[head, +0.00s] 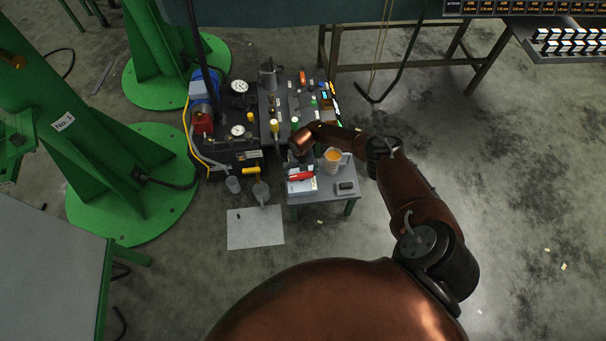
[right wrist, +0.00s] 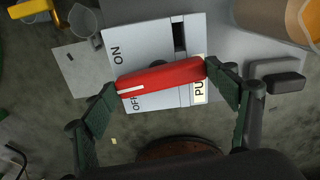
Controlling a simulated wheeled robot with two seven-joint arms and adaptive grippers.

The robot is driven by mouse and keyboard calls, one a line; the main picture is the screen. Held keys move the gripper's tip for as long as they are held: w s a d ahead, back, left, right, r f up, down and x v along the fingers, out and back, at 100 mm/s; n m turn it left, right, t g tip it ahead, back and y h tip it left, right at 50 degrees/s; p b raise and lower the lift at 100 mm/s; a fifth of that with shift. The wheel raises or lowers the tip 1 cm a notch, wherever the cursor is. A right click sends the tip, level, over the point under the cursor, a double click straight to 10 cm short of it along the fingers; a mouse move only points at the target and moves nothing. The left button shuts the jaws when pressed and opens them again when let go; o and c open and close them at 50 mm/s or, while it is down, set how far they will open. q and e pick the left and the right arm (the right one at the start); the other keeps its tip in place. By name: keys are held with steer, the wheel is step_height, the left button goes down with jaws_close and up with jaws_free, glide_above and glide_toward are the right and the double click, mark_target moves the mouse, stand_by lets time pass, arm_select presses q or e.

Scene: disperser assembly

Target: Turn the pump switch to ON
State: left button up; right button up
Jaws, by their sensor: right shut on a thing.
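The pump switch is a red bar handle (right wrist: 162,76) on a light grey box (right wrist: 150,40) marked ON and OFF at the left. The white line on the handle's left end lies between the two words, close to OFF. In the head view the red handle (head: 301,176) sits on its box (head: 302,188) on a small table. My right gripper (right wrist: 164,81) has one finger at each end of the handle and is shut on it. My left gripper is not in view.
A measuring jug with orange content (head: 333,158) and a small dark block (head: 345,186) stand on the same small table (head: 325,192), right of the switch. The pump machine (head: 230,150) stands behind left.

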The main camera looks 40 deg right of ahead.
mark_target(301, 175)
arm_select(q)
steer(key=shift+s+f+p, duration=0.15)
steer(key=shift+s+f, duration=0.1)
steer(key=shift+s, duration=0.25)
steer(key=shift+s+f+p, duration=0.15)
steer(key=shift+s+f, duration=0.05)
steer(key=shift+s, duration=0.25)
arm_select(e)
steer(key=shift+a+m, duration=0.1)
steer(key=shift+m, duration=0.6)
steer(key=o, duration=1.2)
steer(key=shift+c, duration=0.2)
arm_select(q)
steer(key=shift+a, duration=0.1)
arm_select(e)
steer(key=shift+r, duration=0.1)
step_height(301, 175, up, 12)
